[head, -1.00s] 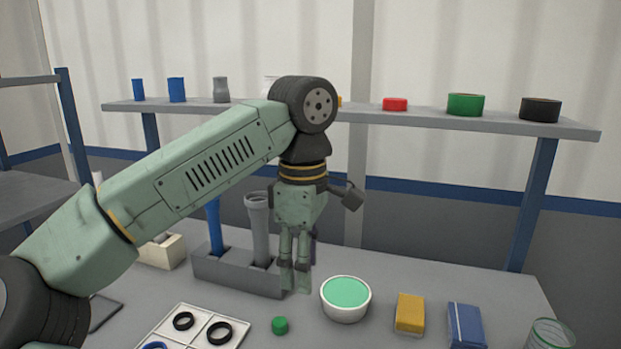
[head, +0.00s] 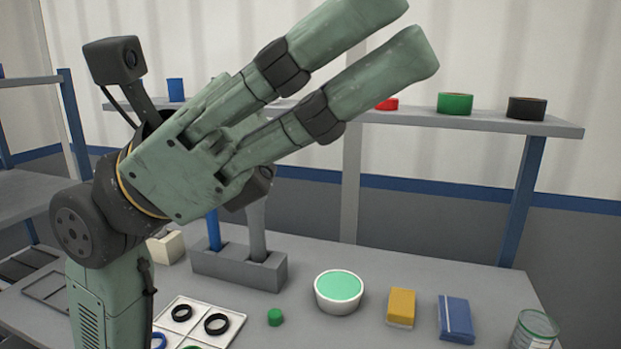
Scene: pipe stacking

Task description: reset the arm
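My gripper (head: 405,30) is raised close to the camera, its two green fingers pointing up and to the right. The fingers are apart with a clear gap between them, and nothing is held. My arm is folded at the left of the view. Behind it on the table, a grey holder block (head: 235,268) carries an upright blue pipe (head: 213,230) and a grey pipe (head: 257,232). The gripper and wrist hide the tops of these pipes and part of the back shelf.
On the table stand a white tray with rings (head: 197,325), a green cap (head: 275,317), a bowl (head: 338,303), a yellow block (head: 401,307), a blue box (head: 456,318) and a glass jar (head: 535,331). The back shelf (head: 480,125) holds green (head: 455,103) and black rolls (head: 527,108).

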